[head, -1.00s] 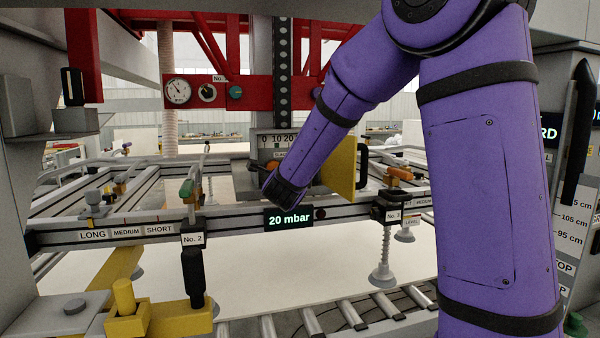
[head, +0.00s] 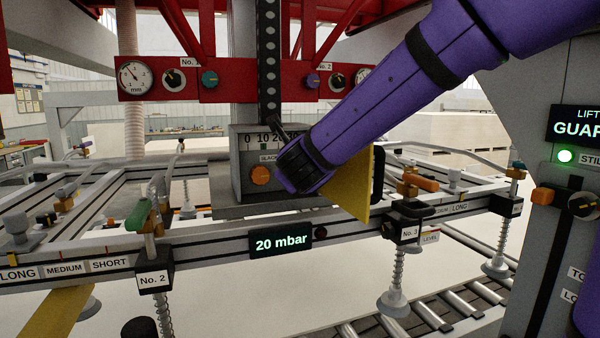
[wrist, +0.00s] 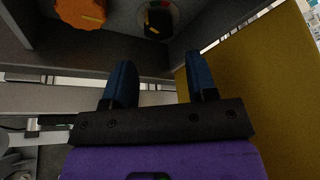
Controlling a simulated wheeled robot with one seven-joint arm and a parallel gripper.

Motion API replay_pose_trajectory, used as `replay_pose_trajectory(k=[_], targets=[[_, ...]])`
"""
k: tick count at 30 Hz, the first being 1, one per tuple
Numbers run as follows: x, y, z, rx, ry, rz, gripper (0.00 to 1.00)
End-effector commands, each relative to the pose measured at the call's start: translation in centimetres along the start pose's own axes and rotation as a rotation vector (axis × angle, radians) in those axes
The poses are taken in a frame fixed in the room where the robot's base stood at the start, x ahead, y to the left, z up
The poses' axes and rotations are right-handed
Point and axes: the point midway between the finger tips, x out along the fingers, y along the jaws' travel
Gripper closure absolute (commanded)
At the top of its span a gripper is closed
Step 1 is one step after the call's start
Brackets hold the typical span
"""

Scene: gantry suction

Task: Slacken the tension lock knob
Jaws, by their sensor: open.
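A grey box (head: 237,150) with a 0-10-20-30 scale and a partly covered label beginning "SLAC" hangs at the middle of the head view. An orange knob (head: 261,175) is on its front; it also shows at the top left of the wrist view (wrist: 80,12). A black knob (wrist: 158,22) with a yellow mark and a coloured arc is right of it. No readable label names the tension lock knob. My gripper (wrist: 158,62) is open and empty, its two blue fingers pointing at the box below the black knob. In the head view my arm hides the fingers and that knob.
A yellow plate (head: 358,190) stands close at the right of my gripper. A rail with a "20 mbar" display (head: 281,242) runs below the box. A red beam (head: 230,88) with gauges and knobs crosses above. Suction cups (head: 392,303) hang from the frame.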

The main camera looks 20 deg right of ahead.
Motion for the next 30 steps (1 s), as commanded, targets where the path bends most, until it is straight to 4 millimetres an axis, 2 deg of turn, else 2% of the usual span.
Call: replay_pose_trajectory(k=[1,6,12,18,26,30], targets=[[1.1,0.0,-0.1,0.000,0.003,0.000,0.48],[3.9,0.0,-0.1,-0.001,0.004,-0.001,0.48],[6.3,0.0,0.0,-0.002,0.001,0.000,0.48],[7.2,-0.1,0.0,-0.001,0.001,-0.001,0.48],[7.2,-0.1,0.0,-0.001,0.000,-0.001,0.48],[7.2,-0.1,0.0,-0.001,0.000,-0.001,0.80]])
